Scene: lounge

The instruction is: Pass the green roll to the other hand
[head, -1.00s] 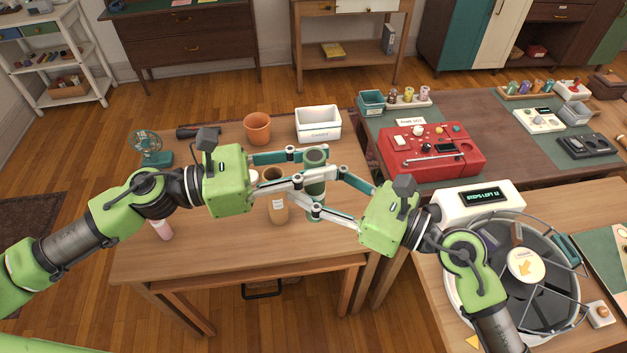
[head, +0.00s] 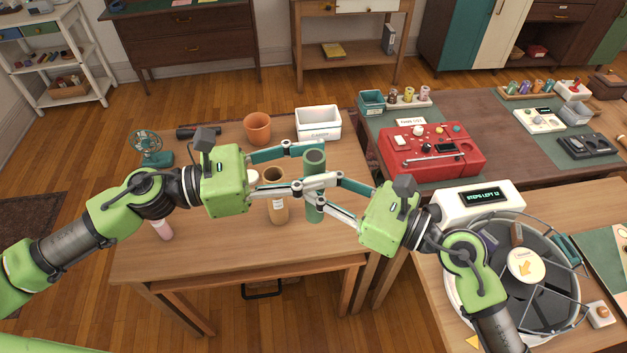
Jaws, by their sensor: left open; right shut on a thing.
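The green roll (head: 315,207) stands upright in the air or on the table between my two grippers; I cannot tell whether its base touches the tabletop. My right gripper (head: 311,189), coming from the right, is shut on the roll around its middle. My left gripper (head: 326,165), coming from the left, is open, with its fingers still near the roll's upper part. The crossing fingers hide part of the roll's middle.
A brown bottle-like container (head: 278,210) stands close left of the roll. An orange pot (head: 257,128), a white bin (head: 318,124), a teal fan (head: 150,148) and a pink bottle (head: 162,229) are on the wooden table (head: 220,250). The table's front is clear.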

